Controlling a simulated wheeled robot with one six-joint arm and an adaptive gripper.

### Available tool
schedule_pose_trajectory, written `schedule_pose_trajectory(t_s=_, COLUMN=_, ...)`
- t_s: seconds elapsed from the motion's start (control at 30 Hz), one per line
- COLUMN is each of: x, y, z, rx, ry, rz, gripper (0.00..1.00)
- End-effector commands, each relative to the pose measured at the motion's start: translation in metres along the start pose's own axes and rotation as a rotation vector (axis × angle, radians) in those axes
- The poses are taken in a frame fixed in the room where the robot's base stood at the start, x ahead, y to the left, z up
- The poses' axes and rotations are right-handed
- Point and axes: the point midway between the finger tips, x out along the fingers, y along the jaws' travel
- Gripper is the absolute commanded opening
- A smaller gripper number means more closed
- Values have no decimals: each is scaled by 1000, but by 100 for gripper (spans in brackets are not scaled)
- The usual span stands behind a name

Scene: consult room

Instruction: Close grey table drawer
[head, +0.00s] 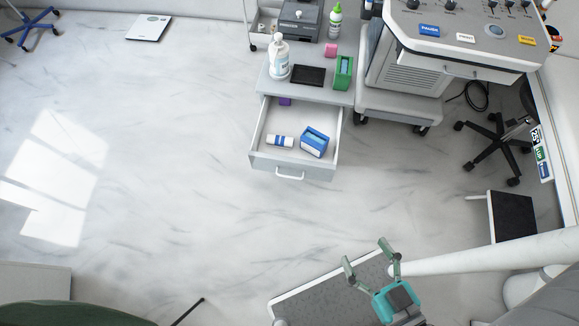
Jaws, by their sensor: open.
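The grey table (315,95) stands at the upper middle of the head view. Its drawer (265,163) is pulled out toward me, with a white handle (289,177) on its front. Inside the drawer lie a blue box (314,143), a small white and blue item (280,141) and a purple item (285,101) at the back. My gripper (367,257) is open and empty at the lower right. It is well apart from the drawer, nearer to me and to the right of the handle.
On the table top stand a white bottle (278,62), a black tablet-like item (308,75) and a green box (343,72). A machine on a wheeled cart (398,103) is at the right. A wheeled stool base (496,140) stands further right. The floor before the drawer is clear.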

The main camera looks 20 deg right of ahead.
Motion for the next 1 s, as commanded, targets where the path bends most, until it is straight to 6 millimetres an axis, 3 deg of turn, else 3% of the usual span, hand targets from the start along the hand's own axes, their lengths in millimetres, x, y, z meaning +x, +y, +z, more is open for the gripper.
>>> schedule_pose_trajectory(t_s=0.03, x=4, y=-1, z=4, rx=-21, ry=-5, rz=-7, gripper=58)
schedule_pose_trajectory(t_s=0.17, x=22, y=-6, z=28, rx=-167, ry=-51, rz=-45, gripper=26)
schedule_pose_trajectory(t_s=0.27, x=46, y=-12, z=56, rx=-359, ry=-106, rz=-93, gripper=1)
schedule_pose_trajectory(t_s=0.4, x=84, y=-19, z=98, rx=-664, ry=-185, rz=-166, gripper=0)
schedule_pose_trajectory(t_s=0.6, x=139, y=-27, z=143, rx=-1094, ry=-280, rz=-265, gripper=0)
schedule_pose_trajectory(t_s=0.8, x=196, y=-36, z=171, rx=-1515, ry=-364, rz=-359, gripper=0)
schedule_pose_trajectory(t_s=1.0, x=251, y=-50, z=179, rx=-1916, ry=-456, rz=-453, gripper=0)
